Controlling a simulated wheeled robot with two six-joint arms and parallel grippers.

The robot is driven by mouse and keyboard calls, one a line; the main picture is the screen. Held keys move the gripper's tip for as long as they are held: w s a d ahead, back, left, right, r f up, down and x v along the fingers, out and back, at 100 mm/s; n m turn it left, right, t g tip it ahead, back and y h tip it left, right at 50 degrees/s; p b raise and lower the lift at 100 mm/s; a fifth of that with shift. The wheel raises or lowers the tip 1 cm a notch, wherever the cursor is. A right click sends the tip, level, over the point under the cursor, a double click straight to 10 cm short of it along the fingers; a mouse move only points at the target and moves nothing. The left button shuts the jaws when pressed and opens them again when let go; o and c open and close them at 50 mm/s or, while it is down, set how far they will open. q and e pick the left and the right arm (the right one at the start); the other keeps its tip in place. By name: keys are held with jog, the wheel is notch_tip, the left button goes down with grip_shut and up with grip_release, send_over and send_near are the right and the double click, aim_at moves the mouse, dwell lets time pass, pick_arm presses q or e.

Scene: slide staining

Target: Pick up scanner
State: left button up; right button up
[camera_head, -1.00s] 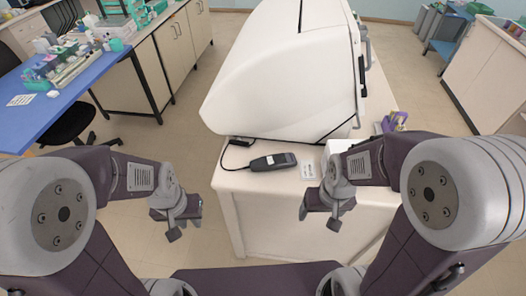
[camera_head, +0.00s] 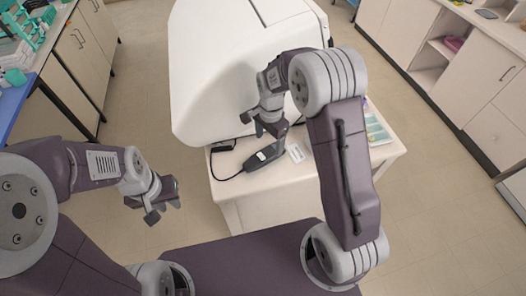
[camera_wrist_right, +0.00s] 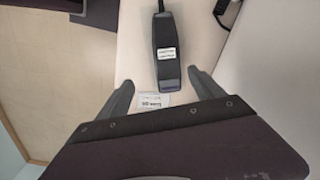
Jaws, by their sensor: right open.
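The scanner (camera_head: 264,157), a dark handheld device with a grey face and a cable, lies on the white table in front of the big white machine. In the right wrist view the scanner (camera_wrist_right: 166,58) lies ahead with a white label on it. My right gripper (camera_head: 269,130) is above the table, just over the scanner's far right end. In the right wrist view its two fingers (camera_wrist_right: 160,84) are apart, with the scanner's near end appearing between the tips; they hold nothing. My left gripper (camera_head: 164,209) hangs empty to the left of the table, its fingers apart.
The large white machine (camera_head: 215,75) stands close behind the scanner. A small white label card (camera_head: 296,153) lies to the scanner's right. A black cable (camera_head: 226,177) runs to the left. The blue bench (camera_head: 18,100) is at the far left.

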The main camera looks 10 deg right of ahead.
aim_at(265, 154)
jog(key=shift+w+a+f+m+p, duration=0.15)
jog(key=shift+w+a+m, duration=0.15)
jog(key=shift+w, duration=0.2)
jog(key=shift+w+a+f+m+p, duration=0.15)
jog(key=shift+w+m, duration=0.15)
jog(key=shift+w, duration=0.2)
jog(key=shift+f, duration=0.1)
jog(key=shift+s+d+f, duration=0.1)
jog(key=shift+d+f, duration=0.05)
jog(key=shift+f, duration=0.2)
notch_tip(265, 154, down, 2)
jog(key=shift+s+f+p, duration=0.1)
jog(key=shift+f+p, duration=0.1)
jog(key=shift+p, duration=0.45)
jog(key=shift+f, duration=0.4)
jog(key=f, duration=0.1)
jog(key=f+p, duration=0.1)
jog(key=f, duration=0.1)
jog(key=f+p, duration=0.1)
jog(key=shift+a+f, duration=0.25)
jog(key=shift+f, duration=0.3)
pick_arm(q)
notch_tip(265, 154, up, 5)
jog(key=shift+d+f, duration=0.1)
pick_arm(e)
jog(key=c, duration=1.7)
